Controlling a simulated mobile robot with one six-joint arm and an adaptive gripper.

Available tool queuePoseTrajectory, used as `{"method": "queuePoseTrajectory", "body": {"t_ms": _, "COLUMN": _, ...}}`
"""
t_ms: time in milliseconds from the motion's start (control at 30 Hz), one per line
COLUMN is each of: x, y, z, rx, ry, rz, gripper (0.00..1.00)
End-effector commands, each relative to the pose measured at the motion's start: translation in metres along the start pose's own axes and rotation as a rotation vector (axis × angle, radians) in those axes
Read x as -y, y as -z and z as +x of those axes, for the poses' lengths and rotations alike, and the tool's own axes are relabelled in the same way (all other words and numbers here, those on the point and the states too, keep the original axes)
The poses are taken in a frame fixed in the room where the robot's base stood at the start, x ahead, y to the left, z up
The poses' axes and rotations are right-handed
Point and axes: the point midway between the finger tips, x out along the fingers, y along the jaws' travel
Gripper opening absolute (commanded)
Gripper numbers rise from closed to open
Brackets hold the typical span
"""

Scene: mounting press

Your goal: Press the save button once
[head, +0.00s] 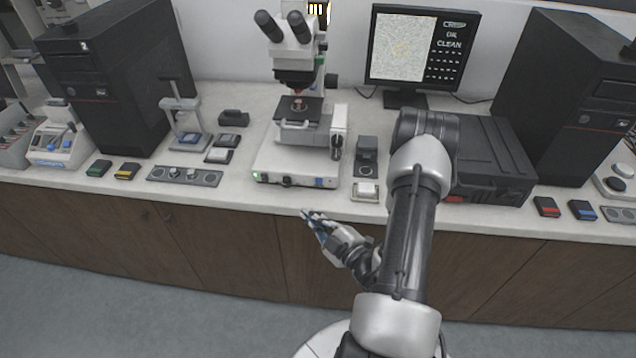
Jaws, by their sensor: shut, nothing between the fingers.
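My gripper (312,219) is shut and empty. It is in front of the bench's front edge, below the microscope base in the picture. No label reading save can be made out, so I cannot tell which control is the save button. A small box with a pale square top (365,190) sits near the bench edge, right of the microscope (295,160) and left of my arm. My gripper is apart from both. The microscope base has a green light and small controls on its front. My forearm hides part of the bench to the right.
A monitor (424,48) showing a speckled image stands at the back. Black tower units (110,80) stand left and right (570,95). A low black case (490,160) is behind my arm. A knob panel (185,176) and small coloured blocks line the front edge.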

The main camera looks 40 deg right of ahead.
Motion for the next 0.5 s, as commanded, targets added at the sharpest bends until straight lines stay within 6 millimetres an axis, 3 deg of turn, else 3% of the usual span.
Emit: {"method": "queuePoseTrajectory", "body": {"t_ms": 500, "x": -0.03, "y": -0.03, "z": 0.042, "rx": -0.002, "ry": 0.0, "rz": -0.006, "gripper": 0.0}}
